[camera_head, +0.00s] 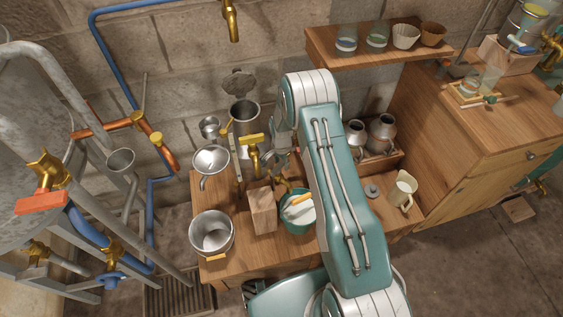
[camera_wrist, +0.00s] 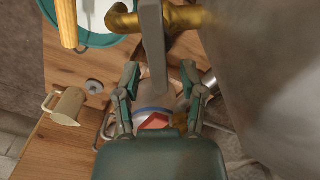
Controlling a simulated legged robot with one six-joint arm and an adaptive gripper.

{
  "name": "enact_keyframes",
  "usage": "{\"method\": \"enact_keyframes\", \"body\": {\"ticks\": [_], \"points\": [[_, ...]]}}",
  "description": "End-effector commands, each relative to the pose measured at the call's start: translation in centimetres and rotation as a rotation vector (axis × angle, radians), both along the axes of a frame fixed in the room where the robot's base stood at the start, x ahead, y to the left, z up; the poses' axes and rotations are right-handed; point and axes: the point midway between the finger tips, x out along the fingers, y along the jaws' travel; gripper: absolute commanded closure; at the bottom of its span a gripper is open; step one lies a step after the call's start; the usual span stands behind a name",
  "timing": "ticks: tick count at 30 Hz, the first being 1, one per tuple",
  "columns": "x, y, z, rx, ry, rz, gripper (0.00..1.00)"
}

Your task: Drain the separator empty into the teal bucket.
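The teal bucket (camera_head: 287,222) stands on the low wooden bench, partly hidden by my arm. Its pale inside shows, with a wooden-handled thing across it. In the wrist view the bucket (camera_wrist: 48,12) is at the top left. A bent brass spout (camera_wrist: 185,17) is beside it, next to a large blurred grey metal body (camera_wrist: 265,75), perhaps the separator. A brass tap (camera_head: 252,140) is left of my gripper in the head view. My gripper (camera_wrist: 160,78) has its fingers apart, with a narrow grey bar (camera_wrist: 153,45) between them and gaps on both sides. Flow is not visible.
A steel pot (camera_head: 211,238), a wooden block (camera_head: 262,212) and a strainer-like pan (camera_head: 210,160) crowd the bench's left. A cream jug (camera_head: 402,190) and a small grey lid (camera_head: 372,191) are at the right. A shelf (camera_head: 375,58) overhangs the back.

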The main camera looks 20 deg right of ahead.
Motion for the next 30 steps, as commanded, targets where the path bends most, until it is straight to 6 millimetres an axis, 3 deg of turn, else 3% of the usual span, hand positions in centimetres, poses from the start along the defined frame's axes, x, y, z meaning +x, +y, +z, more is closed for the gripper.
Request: {"method": "enact_keyframes", "body": {"ticks": [11,23,30], "points": [[0.1,0.0,0.0,0.000,-0.001,0.045,0.46],[0.7,0.7,0.0,0.001,-0.001,0.424,0.46],[0.8,0.7,4.2,0.000,-0.003,0.436,0.46]]}}
